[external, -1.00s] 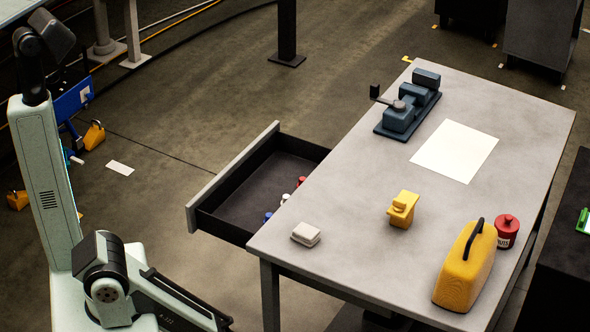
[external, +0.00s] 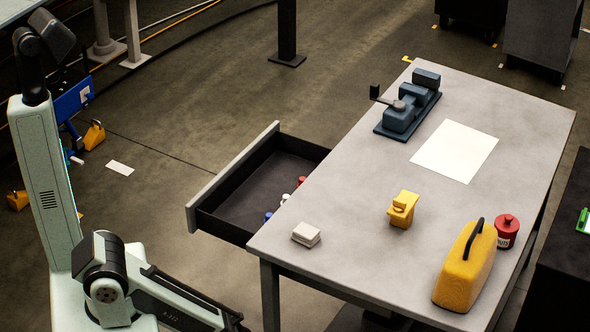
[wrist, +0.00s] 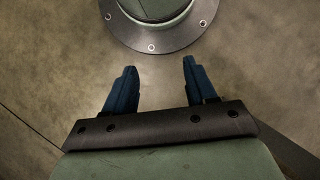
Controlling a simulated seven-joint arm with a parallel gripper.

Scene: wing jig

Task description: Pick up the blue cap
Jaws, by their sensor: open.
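A small blue cap (external: 268,216) lies in the open drawer (external: 240,200), near its front end by the table; it is tiny in the external view. A white cap (external: 285,198) and a red cap (external: 301,181) lie in the same drawer, in a row along the table's edge. My gripper (wrist: 155,75) shows in the wrist view with its two dark blue fingers apart and nothing between them. It is over bare floor, by a round grey flange. In the external view my gripper is out of sight, and my arm is low at the bottom left, away from the drawer.
The grey table (external: 350,190) stands right of the drawer. On it are a white block (external: 306,235), a yellow object (external: 403,209), a yellow case (external: 465,268), a red container (external: 507,231), a white sheet (external: 455,151) and a dark blue vise (external: 408,105).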

